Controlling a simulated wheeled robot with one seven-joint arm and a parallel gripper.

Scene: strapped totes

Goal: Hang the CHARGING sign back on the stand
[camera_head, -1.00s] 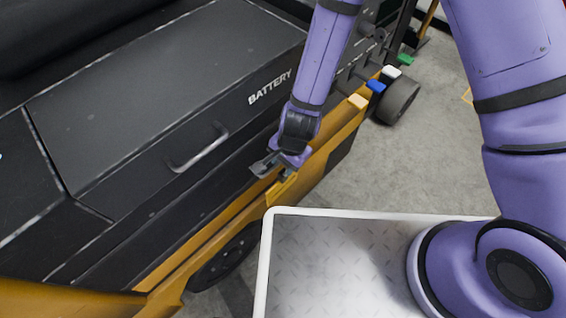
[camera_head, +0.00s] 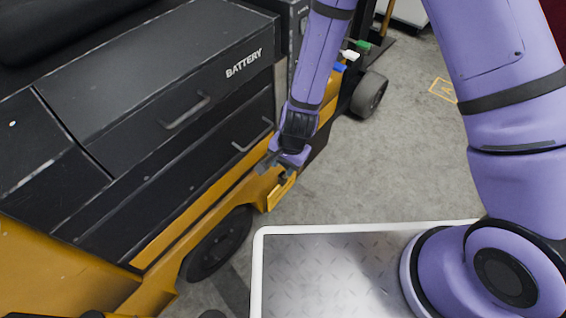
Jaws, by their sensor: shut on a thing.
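My gripper (camera_head: 280,162) is low in front of the side of a black and yellow vehicle. It is shut on a small yellow plate (camera_head: 281,191), which hangs just below the fingers. The plate looks like the CHARGING sign, but I cannot read any lettering on it. The wrist hides part of its upper edge. I cannot make out the sign's stand in this view.
The vehicle's black BATTERY cover (camera_head: 170,75) with handles fills the left. Its wheels (camera_head: 218,243) and (camera_head: 369,95) stand on the grey floor. A yellow floor marking (camera_head: 443,90) lies at the upper right. Open floor (camera_head: 390,160) lies right of the vehicle.

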